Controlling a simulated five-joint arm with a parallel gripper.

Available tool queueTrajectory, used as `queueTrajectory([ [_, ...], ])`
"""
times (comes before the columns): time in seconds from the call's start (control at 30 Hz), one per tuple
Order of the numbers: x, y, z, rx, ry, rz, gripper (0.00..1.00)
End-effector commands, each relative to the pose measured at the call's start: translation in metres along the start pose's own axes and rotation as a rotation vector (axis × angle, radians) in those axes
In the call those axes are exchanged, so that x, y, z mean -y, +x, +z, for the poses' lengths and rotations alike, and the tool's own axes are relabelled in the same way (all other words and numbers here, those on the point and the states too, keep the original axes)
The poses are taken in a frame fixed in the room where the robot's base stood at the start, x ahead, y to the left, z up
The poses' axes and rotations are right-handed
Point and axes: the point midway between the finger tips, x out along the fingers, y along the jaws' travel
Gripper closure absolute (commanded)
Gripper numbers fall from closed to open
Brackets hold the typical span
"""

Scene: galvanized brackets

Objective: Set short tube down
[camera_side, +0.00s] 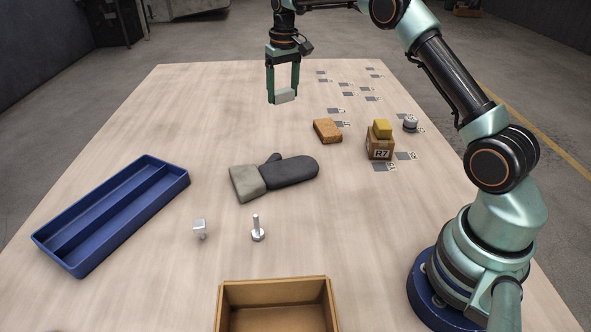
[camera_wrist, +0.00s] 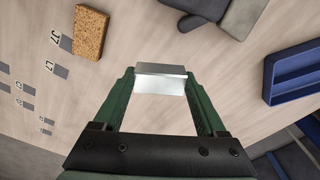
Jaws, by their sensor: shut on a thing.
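My gripper (camera_side: 283,98) is over the far part of the table, shut on a pale metal piece, which I take to be the short tube (camera_side: 286,96). The tube is box-shaped and lies crosswise between the two green fingers. In the wrist view the tube (camera_wrist: 160,82) spans the fingertips, with a bright silver face towards the camera. Whether it touches the table or hangs above it, I cannot tell.
A grey mitt (camera_side: 290,172), blue two-channel tray (camera_side: 160,165) and open-topped brown box (camera_side: 330,290) are nearer the camera. Right are a cork block (camera_side: 327,130), an R7 box (camera_side: 380,148) bearing a yellow block (camera_side: 382,128), and labelled grey patches. Two small metal parts (camera_side: 258,232) (camera_side: 199,228) stand in front.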

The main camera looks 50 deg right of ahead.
Motion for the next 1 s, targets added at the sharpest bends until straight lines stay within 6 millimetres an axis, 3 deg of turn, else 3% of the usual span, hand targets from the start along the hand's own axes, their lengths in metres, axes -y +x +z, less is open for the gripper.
queueTrajectory([
  [0.2, 0.0, 0.056, 0.005, 0.005, -0.001, 0.0, 1.0],
  [0.4, 0.0, 0.097, 0.008, 0.003, -0.001, 0.0, 1.0],
  [0.73, 0.0, 0.122, 0.009, 0.001, -0.001, 0.0, 1.0],
  [1.0, 0.0, 0.155, 0.011, 0.0, -0.001, 0.0, 1.0],
])
